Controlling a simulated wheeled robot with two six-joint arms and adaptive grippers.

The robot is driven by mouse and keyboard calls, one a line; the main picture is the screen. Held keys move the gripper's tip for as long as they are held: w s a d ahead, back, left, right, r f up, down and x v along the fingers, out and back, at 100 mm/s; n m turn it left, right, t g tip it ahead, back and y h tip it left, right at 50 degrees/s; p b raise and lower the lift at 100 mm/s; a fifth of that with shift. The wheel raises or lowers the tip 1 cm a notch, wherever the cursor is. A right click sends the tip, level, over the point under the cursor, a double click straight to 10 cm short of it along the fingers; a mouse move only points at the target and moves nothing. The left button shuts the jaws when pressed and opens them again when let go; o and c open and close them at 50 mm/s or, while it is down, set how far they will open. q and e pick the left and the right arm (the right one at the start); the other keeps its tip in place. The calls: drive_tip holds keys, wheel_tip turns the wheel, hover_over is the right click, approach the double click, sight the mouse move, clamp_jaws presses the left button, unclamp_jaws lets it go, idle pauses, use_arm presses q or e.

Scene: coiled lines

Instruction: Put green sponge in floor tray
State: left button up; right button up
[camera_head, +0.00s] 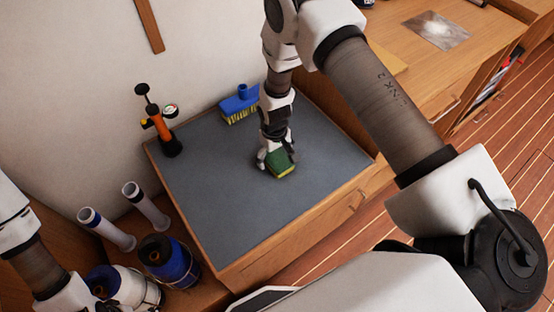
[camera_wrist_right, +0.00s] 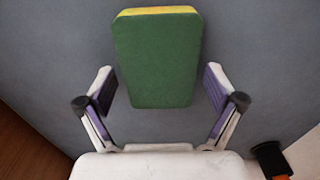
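The green sponge (camera_head: 281,163) with a yellow side lies on the grey top of a wooden cabinet. It also shows in the right wrist view (camera_wrist_right: 158,60), green face toward the camera. My right gripper (camera_head: 274,162) is over the sponge, pointing down. In the right wrist view its two fingers (camera_wrist_right: 160,92) are apart, one on each side of the sponge's near end, with grey gaps between finger and sponge. Whether the fingertips are level with it is hard to tell. My left arm is at the lower left edge, its fingers out of the picture. I cannot make out a floor tray.
A blue brush (camera_head: 240,105) with yellow bristles and an orange-black pump (camera_head: 160,128) stand along the back of the grey top (camera_head: 215,195). White tubes (camera_head: 146,206) and a blue spool (camera_head: 168,259) are at lower left. Wooden floor (camera_head: 500,140) lies right.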

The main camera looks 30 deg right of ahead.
drive_tip(key=c, duration=0.5)
drive_tip(key=shift+r, duration=0.1)
